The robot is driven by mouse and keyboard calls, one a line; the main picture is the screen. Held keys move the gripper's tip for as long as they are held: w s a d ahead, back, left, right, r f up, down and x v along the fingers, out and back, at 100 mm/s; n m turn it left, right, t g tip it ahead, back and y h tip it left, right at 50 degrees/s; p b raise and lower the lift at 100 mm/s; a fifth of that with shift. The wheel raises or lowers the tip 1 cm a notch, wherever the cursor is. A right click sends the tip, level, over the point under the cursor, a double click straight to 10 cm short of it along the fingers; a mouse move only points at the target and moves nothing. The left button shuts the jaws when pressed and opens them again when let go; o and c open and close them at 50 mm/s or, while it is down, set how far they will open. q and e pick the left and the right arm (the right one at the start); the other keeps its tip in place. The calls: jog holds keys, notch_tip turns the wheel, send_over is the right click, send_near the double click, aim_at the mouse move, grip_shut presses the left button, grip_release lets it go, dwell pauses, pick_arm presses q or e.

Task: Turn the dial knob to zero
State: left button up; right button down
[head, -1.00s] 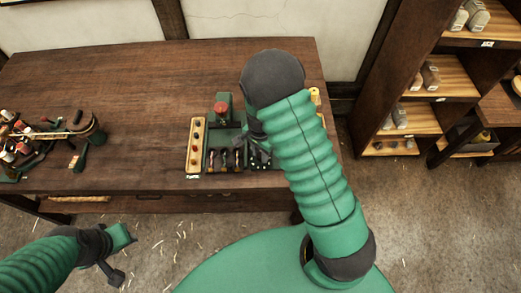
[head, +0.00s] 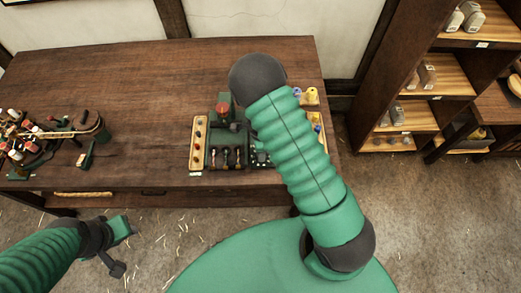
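A dark green control panel (head: 228,158) with a red button (head: 223,109) and several small levers sits near the front edge of the wooden table. My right arm reaches over the panel's right part and hides it. I cannot make out the dial knob; it may be behind this arm. My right gripper is hidden behind the arm too. My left gripper (head: 122,246) hangs low in front of the table, away from the panel, with nothing seen in it. Its fingers are too unclear to tell open from shut.
A pile of spools and tools (head: 45,138) lies at the table's left. The table's middle is clear. Shelves (head: 414,118) stand at right.

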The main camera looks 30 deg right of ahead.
jog(key=shift+w, duration=0.15)
jog(key=c, duration=1.1)
grip_release()
notch_tip(320, 180, up, 17)
jog(key=shift+w+p, duration=0.15)
jog(key=shift+p, duration=0.15)
jog(key=shift+f, duration=0.15)
